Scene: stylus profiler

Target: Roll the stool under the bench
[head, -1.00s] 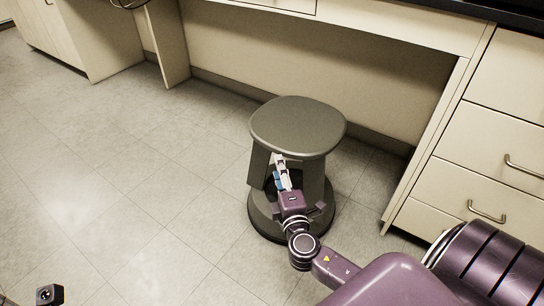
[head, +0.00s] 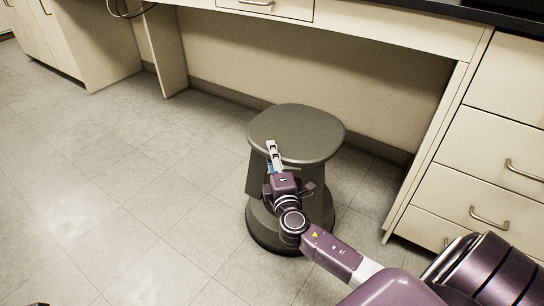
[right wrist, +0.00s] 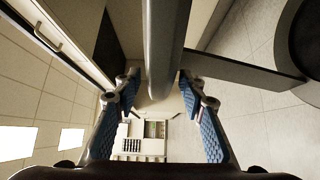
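The grey-green stool (head: 297,133) stands upright on the tiled floor in front of the bench's open knee space. The bench (head: 390,29) has a pale front panel and a dark top. My right gripper (head: 272,152) is at the seat's front left rim, with one finger showing over the seat. In the right wrist view, its fingers (right wrist: 159,80) are spread on either side of the grey seat edge (right wrist: 164,50). I cannot tell whether either finger touches it. The stool's round base (right wrist: 304,38) shows at right there.
A drawer cabinet (head: 475,170) with metal handles bounds the knee space at right. A pale support panel (head: 163,50) bounds it at left. Bare floor (head: 130,190) lies left of the stool, and the space behind it looks clear up to the back wall (head: 300,72).

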